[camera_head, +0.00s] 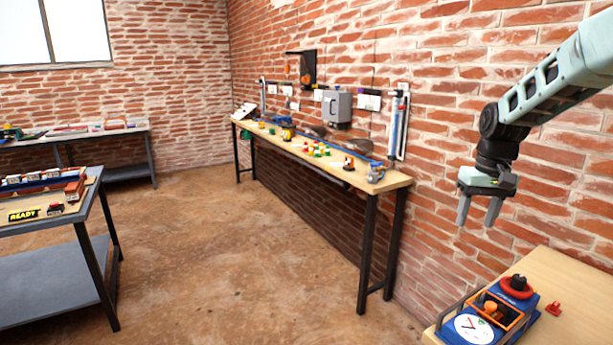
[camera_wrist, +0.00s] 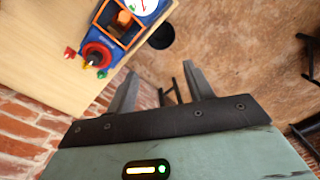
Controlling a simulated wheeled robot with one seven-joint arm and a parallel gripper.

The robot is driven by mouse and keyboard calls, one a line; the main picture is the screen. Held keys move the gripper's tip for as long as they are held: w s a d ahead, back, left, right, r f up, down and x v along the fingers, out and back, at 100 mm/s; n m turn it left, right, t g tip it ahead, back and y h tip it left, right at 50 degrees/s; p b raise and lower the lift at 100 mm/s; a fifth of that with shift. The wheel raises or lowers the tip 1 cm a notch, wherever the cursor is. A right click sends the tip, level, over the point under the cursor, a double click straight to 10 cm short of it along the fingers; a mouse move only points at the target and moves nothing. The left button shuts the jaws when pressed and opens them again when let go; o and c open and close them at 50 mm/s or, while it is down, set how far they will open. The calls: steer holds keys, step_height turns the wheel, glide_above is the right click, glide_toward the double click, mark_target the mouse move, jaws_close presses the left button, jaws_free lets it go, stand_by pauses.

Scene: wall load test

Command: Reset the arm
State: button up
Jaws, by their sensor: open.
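My gripper (camera_head: 479,211) hangs from the arm at the right of the head view, fingers pointing down. It is open and empty, in the air in front of the brick wall. It is above and left of a wooden table (camera_head: 577,285) at the lower right. In the wrist view the two fingers of my gripper (camera_wrist: 148,85) stand apart with nothing between them. The floor and a dark leg show beyond them.
A blue device (camera_head: 470,327) with a dial, an orange frame and a red ring knob sits on the near table. A small red piece (camera_head: 553,309) lies beside it. A long workbench (camera_head: 395,183) stands along the wall. Floor between is clear.

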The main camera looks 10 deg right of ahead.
steer(key=s+a+n, duration=0.2)
steer(key=s+a, duration=0.4)
steer(key=a, duration=0.6)
steer(key=s+a+n, duration=0.3)
steer(key=s+a, duration=0.2)
steer(key=a, duration=0.6)
steer(key=s+a+f+n, duration=0.1)
steer(key=s+a, duration=0.3)
steer(key=s, duration=0.6)
steer(key=s+a+f+n, duration=0.2)
steer(key=s+a+n, duration=0.1)
steer(key=s, duration=0.7)
steer(key=shift+s+a, duration=0.35)
steer(key=shift+a, duration=0.2)
